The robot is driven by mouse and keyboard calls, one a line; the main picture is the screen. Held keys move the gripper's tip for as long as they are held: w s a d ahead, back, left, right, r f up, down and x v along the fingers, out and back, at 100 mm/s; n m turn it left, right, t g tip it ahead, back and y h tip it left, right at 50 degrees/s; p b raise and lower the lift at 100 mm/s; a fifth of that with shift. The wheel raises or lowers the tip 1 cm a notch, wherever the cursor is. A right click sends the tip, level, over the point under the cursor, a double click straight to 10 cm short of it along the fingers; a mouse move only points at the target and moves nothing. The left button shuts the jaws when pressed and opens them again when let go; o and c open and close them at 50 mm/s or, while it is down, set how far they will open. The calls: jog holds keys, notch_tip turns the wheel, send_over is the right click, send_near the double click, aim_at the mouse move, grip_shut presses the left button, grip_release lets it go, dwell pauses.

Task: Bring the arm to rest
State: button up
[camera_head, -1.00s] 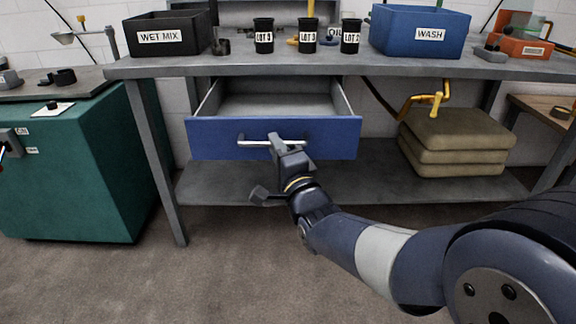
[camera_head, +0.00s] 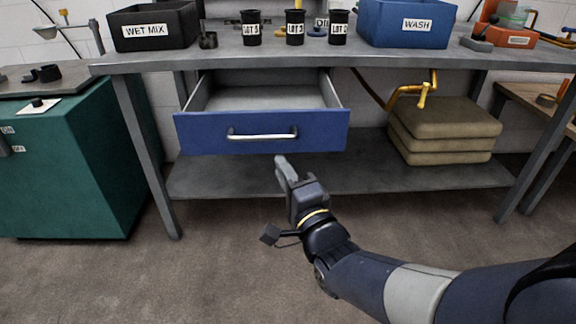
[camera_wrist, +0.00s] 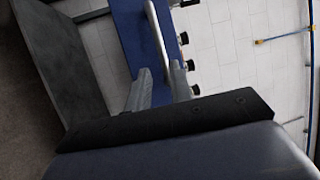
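My gripper (camera_head: 283,170) is in front of and below the blue drawer (camera_head: 200,135), apart from its metal handle (camera_head: 262,134). The drawer is pulled out from under the bench and its inside looks empty where it shows. In the wrist view my gripper's two fingers (camera_wrist: 160,80) stand apart with nothing between them. The handle (camera_wrist: 157,40) shows beyond the fingertips there, against the blue drawer front (camera_wrist: 133,35). My arm reaches in from the lower right.
The bench (camera_head: 340,60) carries a black WET MIX bin (camera_head: 150,30), several black cups and a blue WASH bin (camera_head: 405,24). Folded tan sacks (camera_head: 445,130) lie on the lower shelf (camera_head: 350,178). A green cabinet (camera_head: 65,175) stands left. Floor in front is clear.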

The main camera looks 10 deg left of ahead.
aim_at(264, 139)
jog(key=b+x, duration=0.1)
jog(key=x, duration=0.9)
jog(key=shift+w+a+b, duration=0.2)
jog(key=shift+w+b, duration=0.05)
jog(key=shift+b, duration=0.05)
jog(key=shift+w+a+r, duration=0.1)
jog(key=shift+w, duration=0.25)
